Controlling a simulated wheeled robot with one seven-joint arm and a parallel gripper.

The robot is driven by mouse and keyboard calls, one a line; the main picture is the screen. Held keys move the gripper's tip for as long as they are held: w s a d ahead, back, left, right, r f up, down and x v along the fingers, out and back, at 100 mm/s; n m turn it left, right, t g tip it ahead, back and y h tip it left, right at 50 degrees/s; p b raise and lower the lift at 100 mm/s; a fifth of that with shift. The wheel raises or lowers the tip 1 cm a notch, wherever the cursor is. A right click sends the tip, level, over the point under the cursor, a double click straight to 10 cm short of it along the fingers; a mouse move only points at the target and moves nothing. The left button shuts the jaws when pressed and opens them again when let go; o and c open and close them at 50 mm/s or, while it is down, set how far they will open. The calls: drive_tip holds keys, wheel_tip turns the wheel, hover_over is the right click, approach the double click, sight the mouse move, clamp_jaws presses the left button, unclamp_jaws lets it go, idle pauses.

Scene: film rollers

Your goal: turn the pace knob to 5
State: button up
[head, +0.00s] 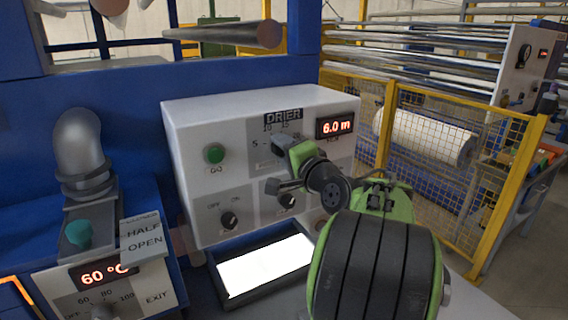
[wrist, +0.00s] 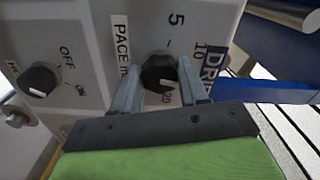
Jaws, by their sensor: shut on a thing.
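The pace knob is a round black knob on the grey-white drier panel (head: 208,180). In the wrist view the pace knob (wrist: 157,70) sits between my two grey fingers, beside the PACE label, with the marks 5, 10 and 20 around it. My gripper (wrist: 157,82) is shut on its sides. In the head view my gripper (head: 283,142) reaches the upper part of the panel and hides the knob. The mark 5 (wrist: 176,19) is clear of my fingers. The knob's pointer direction cannot be made out. The red display (head: 336,127) reads 6.0 m.
An OFF/ON knob (head: 229,220) and a green GO button (head: 214,154) are on the same panel. Another black knob (head: 287,200) is close below my gripper. A lit tray (head: 264,268) lies below, and a yellow mesh fence (head: 440,150) stands at right.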

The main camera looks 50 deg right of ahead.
drive_tip(key=shift+f+n+b, duration=0.15)
drive_tip(key=shift+n+b, duration=6.05)
drive_tip(key=shift+n, duration=2.4)
drive_tip(key=o, duration=1.1)
drive_tip(key=shift+c, duration=0.2)
drive_tip(key=shift+s, duration=0.1)
drive_tip(key=v, duration=1.5)
drive_tip(key=shift+s, duration=0.3)
